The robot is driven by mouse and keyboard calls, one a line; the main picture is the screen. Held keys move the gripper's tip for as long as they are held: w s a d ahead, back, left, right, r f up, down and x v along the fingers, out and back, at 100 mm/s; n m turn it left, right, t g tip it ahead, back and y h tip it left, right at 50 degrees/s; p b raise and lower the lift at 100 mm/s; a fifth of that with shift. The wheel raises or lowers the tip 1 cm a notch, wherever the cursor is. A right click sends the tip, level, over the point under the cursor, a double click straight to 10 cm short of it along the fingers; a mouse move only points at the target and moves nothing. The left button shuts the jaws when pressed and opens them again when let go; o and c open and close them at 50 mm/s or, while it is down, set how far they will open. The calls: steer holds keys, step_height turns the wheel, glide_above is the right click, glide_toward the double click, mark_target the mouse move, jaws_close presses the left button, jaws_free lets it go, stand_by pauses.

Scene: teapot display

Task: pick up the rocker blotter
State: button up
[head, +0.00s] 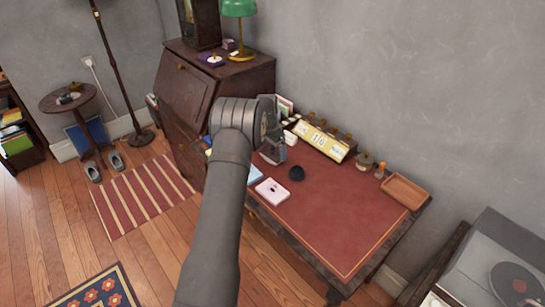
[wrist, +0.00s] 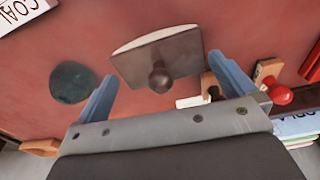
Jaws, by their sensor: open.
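The rocker blotter (wrist: 145,55) shows in the wrist view as a dark brown block with a pale curved edge and a dark round knob on top. It lies on the red desk top (head: 330,205), just ahead of my gripper (wrist: 163,70). My gripper is open, with one finger on each side of the knob in the picture. I cannot tell whether the fingers touch the blotter. In the head view my gripper (head: 272,152) is over the desk's left part, and I cannot make out the blotter there.
A dark round object (wrist: 72,82) lies near the left finger. A red-knobbed stamp (wrist: 278,92) and small wooden pieces stand right of the right finger.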

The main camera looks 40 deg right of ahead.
steer(key=c, duration=0.8)
steer(key=shift+o, duration=0.2)
steer(key=shift+r, duration=0.15)
steer(key=shift+r, duration=0.2)
step_height(320, 180, up, 4)
steer(key=shift+f, duration=0.2)
steer(key=s+d+r, duration=0.2)
steer(key=s+r, duration=0.4)
steer(key=s, duration=0.5)
steer(key=shift+s+r, duration=0.25)
steer(key=shift+r, duration=0.15)
